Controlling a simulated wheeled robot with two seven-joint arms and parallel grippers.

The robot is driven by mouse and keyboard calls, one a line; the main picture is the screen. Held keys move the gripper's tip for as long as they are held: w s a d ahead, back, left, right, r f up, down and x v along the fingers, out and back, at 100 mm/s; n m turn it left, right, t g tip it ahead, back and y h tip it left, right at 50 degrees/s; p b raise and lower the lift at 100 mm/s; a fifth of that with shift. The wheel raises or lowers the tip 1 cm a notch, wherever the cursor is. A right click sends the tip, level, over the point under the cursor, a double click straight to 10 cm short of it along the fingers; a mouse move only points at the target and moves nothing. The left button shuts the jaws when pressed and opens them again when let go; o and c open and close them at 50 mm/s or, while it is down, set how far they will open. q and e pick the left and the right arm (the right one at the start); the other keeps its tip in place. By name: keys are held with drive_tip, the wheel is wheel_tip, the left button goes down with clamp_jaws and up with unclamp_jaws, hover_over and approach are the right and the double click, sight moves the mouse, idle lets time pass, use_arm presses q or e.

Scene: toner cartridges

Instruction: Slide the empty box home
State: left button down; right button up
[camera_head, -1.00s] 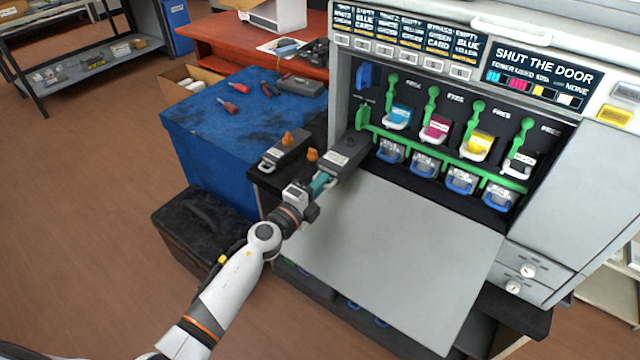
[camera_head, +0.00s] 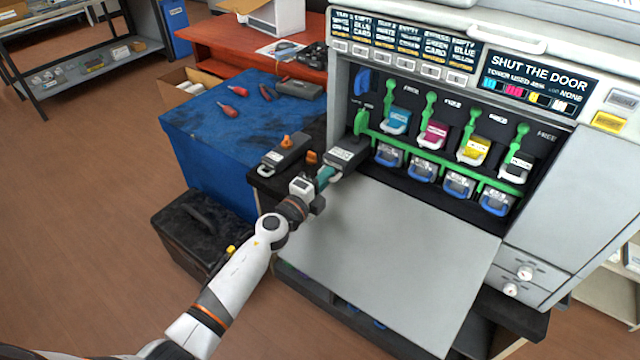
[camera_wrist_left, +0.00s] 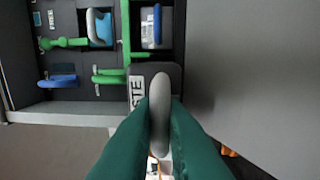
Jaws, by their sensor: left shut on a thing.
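The dark grey waste box (camera_head: 346,153) is partly inside the bay at the left end of the open machine (camera_head: 440,125), with its outer end sticking out. In the left wrist view its front face (camera_wrist_left: 172,72) shows a label ending in "STE" and a grey handle (camera_wrist_left: 160,100). My left gripper (camera_head: 325,177) is shut on that handle; its teal fingers (camera_wrist_left: 160,135) lie on both sides of it. A second grey box (camera_head: 284,150) with an orange cap lies on the black stand left of the machine. My right gripper is not in view.
A green lever (camera_head: 361,122) stands at the bay, joined to a green bar (camera_head: 440,160) under the coloured cartridges. The machine's lowered grey door (camera_head: 400,250) lies flat below my arm. A blue-topped table (camera_head: 235,110) with tools stands left.

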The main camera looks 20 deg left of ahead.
sight(346, 156)
use_arm(q)
drive_tip(key=b+x, duration=0.2)
drive_tip(key=x, duration=0.4)
drive_tip(key=shift+d+f, duration=0.1)
drive_tip(key=shift+f, duration=0.05)
drive_tip(key=b+x, duration=0.1)
drive_tip(key=x, duration=0.1)
drive_tip(key=shift+w, duration=0.3)
drive_tip(key=shift+w+d+b, duration=0.15)
drive_tip(key=shift+w+b, duration=0.1)
drive_tip(key=shift+b, duration=0.2)
drive_tip(key=shift+w+r, duration=0.1)
drive_tip(key=shift+r, duration=0.2)
